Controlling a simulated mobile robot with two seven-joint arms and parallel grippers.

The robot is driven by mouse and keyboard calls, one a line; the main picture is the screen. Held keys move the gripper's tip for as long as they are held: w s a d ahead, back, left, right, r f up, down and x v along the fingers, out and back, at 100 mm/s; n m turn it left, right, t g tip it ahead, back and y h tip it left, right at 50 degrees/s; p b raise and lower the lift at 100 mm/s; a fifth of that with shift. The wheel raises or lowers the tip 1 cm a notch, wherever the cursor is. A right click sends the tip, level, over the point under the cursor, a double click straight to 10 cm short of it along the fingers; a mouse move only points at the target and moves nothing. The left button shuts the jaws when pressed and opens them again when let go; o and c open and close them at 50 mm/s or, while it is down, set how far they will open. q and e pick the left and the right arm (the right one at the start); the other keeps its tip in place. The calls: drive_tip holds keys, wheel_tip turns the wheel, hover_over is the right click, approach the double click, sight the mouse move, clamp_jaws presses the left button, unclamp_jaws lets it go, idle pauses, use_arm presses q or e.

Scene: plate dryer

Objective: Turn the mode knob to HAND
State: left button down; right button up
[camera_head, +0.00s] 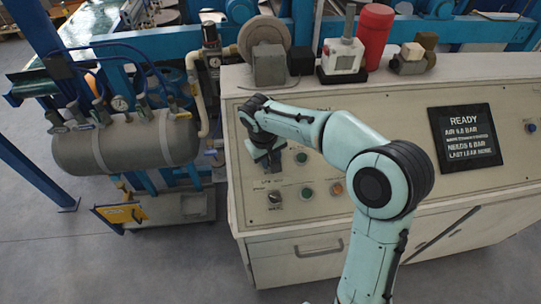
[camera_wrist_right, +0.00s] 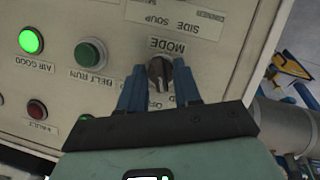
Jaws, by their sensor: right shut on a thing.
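The dark mode knob (camera_wrist_right: 160,70) shows in the right wrist view, under an upside-down MODE label on the cream panel (camera_wrist_right: 110,20). My right gripper (camera_wrist_right: 160,82) has its two blue fingers on either side of the knob and is shut on it. A label that seems to read OFF shows partly between the fingers; other position labels are hidden, so I cannot tell which one the knob points to. In the head view my right gripper (camera_head: 268,158) is down at the left part of the console, hiding the mode knob. My left gripper is not in view.
The console screen (camera_head: 466,137) reads READY. Several loose items, including a red cylinder (camera_head: 374,35), stand along the console's back edge.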

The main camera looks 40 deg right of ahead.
drive_tip(key=shift+a+n+h, duration=0.1)
drive_tip(key=shift+n+h, duration=0.8)
drive_tip(key=shift+n, duration=1.1)
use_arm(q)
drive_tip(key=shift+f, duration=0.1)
use_arm(e)
drive_tip(key=o, duration=0.7)
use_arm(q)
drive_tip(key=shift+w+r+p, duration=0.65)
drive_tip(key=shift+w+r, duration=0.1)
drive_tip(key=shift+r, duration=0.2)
use_arm(e)
drive_tip(key=v, duration=1.3)
drive_tip(key=shift+r, duration=0.1)
